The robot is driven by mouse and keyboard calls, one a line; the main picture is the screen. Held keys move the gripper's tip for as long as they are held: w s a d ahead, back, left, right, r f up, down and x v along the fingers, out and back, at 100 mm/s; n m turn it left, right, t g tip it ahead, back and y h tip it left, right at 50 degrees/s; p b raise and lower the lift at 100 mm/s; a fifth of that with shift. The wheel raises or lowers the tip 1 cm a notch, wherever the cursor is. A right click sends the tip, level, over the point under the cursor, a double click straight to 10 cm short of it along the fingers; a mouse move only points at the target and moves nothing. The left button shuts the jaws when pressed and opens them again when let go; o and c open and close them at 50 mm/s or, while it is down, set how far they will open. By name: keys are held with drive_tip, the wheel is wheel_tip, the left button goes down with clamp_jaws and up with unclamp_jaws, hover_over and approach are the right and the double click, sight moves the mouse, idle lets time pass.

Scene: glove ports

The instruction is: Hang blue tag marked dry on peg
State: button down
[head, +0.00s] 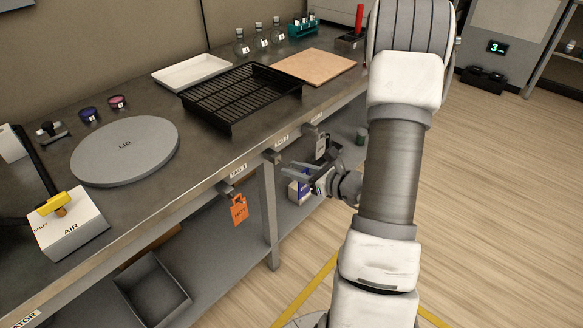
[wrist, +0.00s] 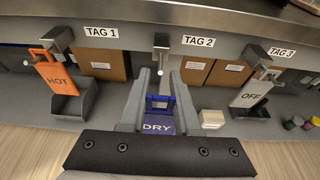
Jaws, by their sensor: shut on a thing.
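The blue tag (wrist: 157,127) marked DRY is held between the two fingers of my gripper (wrist: 160,95) in the wrist view. Its open loop points up toward the shelf edge. The middle peg (wrist: 161,48), beside the TAG 2 label, is bare and sits straight ahead of the tag, with a gap between them. In the head view my gripper (head: 300,172) is just below and right of the middle peg (head: 272,156).
An orange HOT tag (wrist: 56,75) hangs on the left peg (wrist: 58,42). A grey OFF tag (wrist: 252,94) hangs on the right peg (wrist: 262,54). The bench edge (wrist: 230,24) lies just above. Cardboard boxes (wrist: 195,72) and a small white box (wrist: 212,119) stand on the lower shelf.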

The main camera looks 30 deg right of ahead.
drive_tip(key=shift+f+v, duration=0.2)
drive_tip(key=shift+v, duration=0.7)
drive_tip(key=shift+f+v, duration=0.2)
drive_tip(key=shift+v, duration=0.65)
drive_tip(key=shift+s, duration=0.1)
